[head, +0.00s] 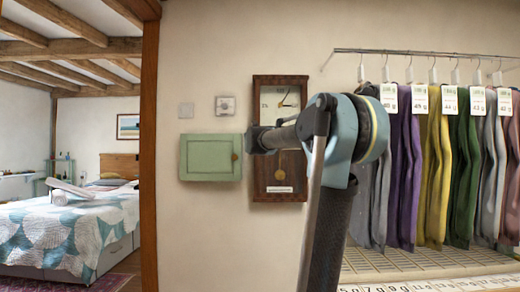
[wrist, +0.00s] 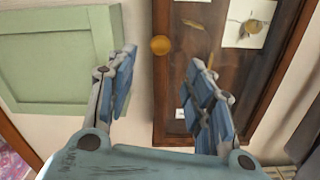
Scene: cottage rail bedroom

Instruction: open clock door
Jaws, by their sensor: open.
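The clock (head: 293,81) is a dark wooden wall case with a pale dial at the top and a gold pendulum below. Its middle is hidden behind my arm in the head view. In the wrist view the clock case (wrist: 165,90) fills the right side, tilted, with its glass front showing. A round brass knob (wrist: 161,45) sits at the case's left edge. My gripper (wrist: 161,58) is open, and the knob shows between its fingertips; I cannot tell how far beyond them it is. In the head view my gripper (head: 252,139) is at the clock's left edge.
A green wall cabinet (head: 208,158) hangs just left of the clock, close to my gripper. It also fills the left of the wrist view (wrist: 60,60). Clothes hang from a rail (head: 425,53) on the right. A doorway with a wooden post (head: 150,150) is at left.

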